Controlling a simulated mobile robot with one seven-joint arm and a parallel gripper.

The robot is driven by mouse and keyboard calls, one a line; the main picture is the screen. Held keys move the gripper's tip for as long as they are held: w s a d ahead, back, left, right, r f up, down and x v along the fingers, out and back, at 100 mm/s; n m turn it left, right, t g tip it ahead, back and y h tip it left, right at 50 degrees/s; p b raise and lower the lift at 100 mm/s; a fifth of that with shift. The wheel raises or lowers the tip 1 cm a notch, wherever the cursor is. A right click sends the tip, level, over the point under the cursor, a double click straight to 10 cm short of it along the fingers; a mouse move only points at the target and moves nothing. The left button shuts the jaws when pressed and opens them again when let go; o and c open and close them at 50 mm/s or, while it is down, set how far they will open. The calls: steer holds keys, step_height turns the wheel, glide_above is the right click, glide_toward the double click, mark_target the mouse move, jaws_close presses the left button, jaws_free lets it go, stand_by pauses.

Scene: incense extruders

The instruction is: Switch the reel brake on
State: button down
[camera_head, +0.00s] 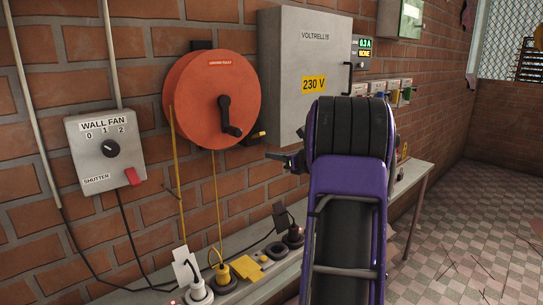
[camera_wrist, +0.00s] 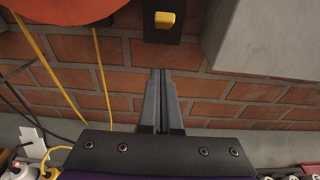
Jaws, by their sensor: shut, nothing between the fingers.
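The orange-red reel (camera_head: 212,85) with a black crank hangs on the brick wall. A yellow rocker (camera_head: 260,135) on a small black mount sits at the reel's lower right, most likely the reel brake. In the wrist view, the yellow rocker (camera_wrist: 164,20) shows on its black plate (camera_wrist: 162,36) at the top middle, and the reel's edge (camera_wrist: 45,12) is at upper left. My gripper (camera_head: 272,156) is shut and empty, just below the rocker in the head view. In the wrist view, the closed fingertips (camera_wrist: 160,73) point towards the wall below the plate, apart from the rocker.
A grey 230 V cabinet (camera_head: 295,60) stands right of the rocker, close to my gripper. A wall fan box (camera_head: 105,150) hangs at left. Yellow cords (camera_head: 180,200) hang from the reel. Below runs a shelf (camera_head: 235,292) with plugs and sockets.

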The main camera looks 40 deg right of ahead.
steer(key=s+r, duration=0.6)
steer(key=shift+d+r, duration=0.2)
steer(key=shift+r, duration=0.2)
